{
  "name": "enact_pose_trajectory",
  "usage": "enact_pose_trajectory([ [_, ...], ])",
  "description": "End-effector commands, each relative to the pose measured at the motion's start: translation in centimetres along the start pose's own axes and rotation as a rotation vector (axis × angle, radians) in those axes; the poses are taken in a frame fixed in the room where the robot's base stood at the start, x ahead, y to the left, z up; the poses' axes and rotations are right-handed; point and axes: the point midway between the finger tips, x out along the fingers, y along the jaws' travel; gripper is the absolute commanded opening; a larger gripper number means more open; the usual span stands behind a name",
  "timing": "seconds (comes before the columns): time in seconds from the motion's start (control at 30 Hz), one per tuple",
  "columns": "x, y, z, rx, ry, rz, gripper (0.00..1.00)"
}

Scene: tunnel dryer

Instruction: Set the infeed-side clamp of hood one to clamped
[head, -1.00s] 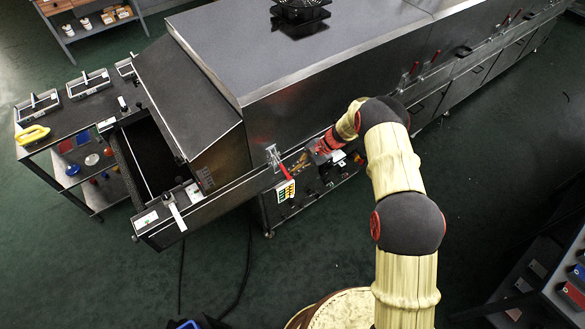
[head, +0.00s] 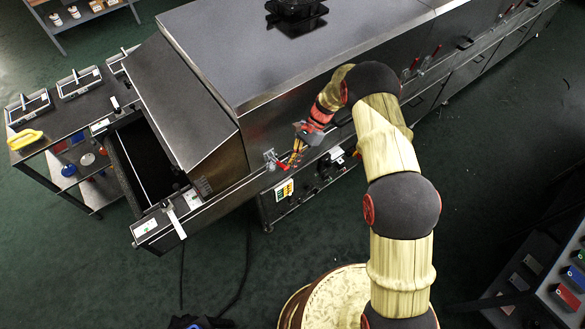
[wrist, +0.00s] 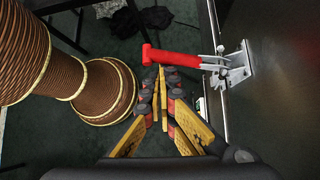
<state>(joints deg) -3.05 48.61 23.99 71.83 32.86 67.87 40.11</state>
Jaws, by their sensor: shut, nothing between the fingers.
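The clamp at the infeed end of the dryer's side has a metal bracket (head: 269,157) and a red handle (head: 282,166). In the wrist view its bracket (wrist: 236,66) is fixed to the dark panel at right, and the red handle (wrist: 172,57) sticks out to the left from it, away from the panel. My gripper (head: 295,158) is beside the handle, its yellow fingers pointing at it. In the wrist view the closed fingertips (wrist: 161,72) lie just below the handle in the picture, with nothing between them. I cannot tell whether they touch it.
A control box with coloured buttons (head: 284,190) is below the clamp. More red-handled clamps (head: 410,70) line the dryer's side farther right. The open infeed trough (head: 145,160) and a side table with a yellow object (head: 25,139) are at left.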

Motion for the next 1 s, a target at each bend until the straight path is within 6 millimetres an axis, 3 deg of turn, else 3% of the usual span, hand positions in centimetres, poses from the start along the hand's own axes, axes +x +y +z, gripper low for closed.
enact_pose_trajectory([
  [0.4,-2.5,-1.6,2.1,-0.004,0.000,-0.001,0.00],
  [1.0,-3.6,-2.9,3.1,-0.003,-0.001,-0.002,0.00],
])
